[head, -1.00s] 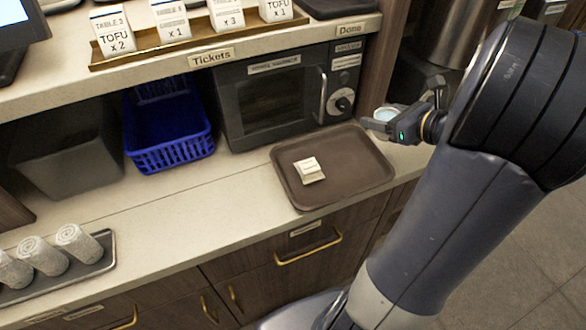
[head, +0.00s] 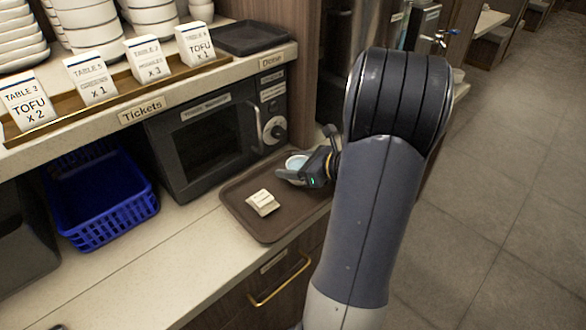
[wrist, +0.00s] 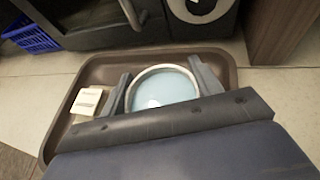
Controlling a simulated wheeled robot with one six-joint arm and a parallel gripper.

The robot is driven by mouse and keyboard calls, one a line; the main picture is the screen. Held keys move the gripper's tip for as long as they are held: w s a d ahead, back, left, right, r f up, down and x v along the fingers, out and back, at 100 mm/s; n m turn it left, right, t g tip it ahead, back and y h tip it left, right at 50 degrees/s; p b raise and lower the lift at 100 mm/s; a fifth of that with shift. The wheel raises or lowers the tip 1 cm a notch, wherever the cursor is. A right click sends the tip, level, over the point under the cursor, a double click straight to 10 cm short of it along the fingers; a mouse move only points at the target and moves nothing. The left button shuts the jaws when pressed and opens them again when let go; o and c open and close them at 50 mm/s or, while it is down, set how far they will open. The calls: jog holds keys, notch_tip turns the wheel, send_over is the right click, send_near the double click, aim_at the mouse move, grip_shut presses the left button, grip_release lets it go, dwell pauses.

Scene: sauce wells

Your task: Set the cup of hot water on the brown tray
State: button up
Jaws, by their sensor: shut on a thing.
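The cup of hot water (head: 297,161) is round and pale-rimmed, with light blue water inside. In the wrist view the cup (wrist: 163,88) sits between the two fingers of my gripper (wrist: 164,84), which is shut on it. In the head view my gripper (head: 296,174) holds the cup over the right back part of the brown tray (head: 262,229). The tray also shows in the wrist view (wrist: 85,77). I cannot tell whether the cup's base touches the tray; the gripper and cup hide that spot.
A small cream block with a label (head: 263,202) lies on the tray, left of the cup. A black microwave (head: 215,140) stands behind the tray. A blue basket (head: 98,200) is to the left. The ticket shelf (head: 150,104) overhangs the counter.

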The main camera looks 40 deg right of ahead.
jog(key=shift+f, duration=0.45)
jog(key=shift+f, duration=0.15)
jog(key=o, duration=1.1)
jog(key=shift+r, duration=0.2)
jog(key=v, duration=1.2)
